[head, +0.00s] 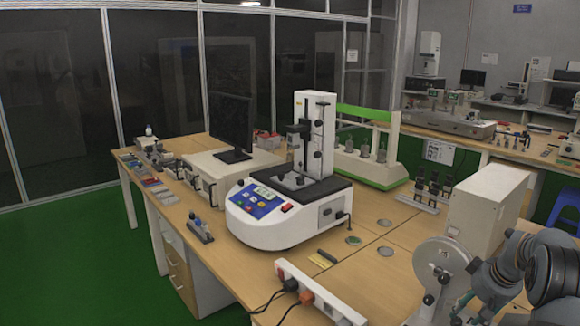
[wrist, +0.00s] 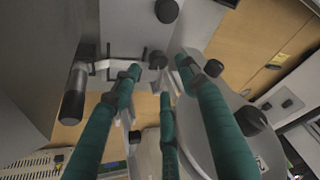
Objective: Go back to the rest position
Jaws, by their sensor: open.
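My gripper (wrist: 160,74) shows in the wrist view with several teal-green fingers, spread apart and open, with nothing visibly held between them. Behind the fingertips is a pale grey device (wrist: 118,35) with black knobs and a black-handled lever (wrist: 75,95) to the left. I cannot tell how far the fingertips are from it. In the head view my dark grey arm (head: 545,268) is at the lower right edge; the gripper itself cannot be made out there.
A round grey disc device (head: 440,268) stands close beside my arm, left of it. A white box (head: 490,212) is behind it. A white tester with blue panel (head: 285,208) stands mid-bench. A power strip (head: 315,292) with cables lies at the front. Some bare wooden bench (head: 385,232) shows between.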

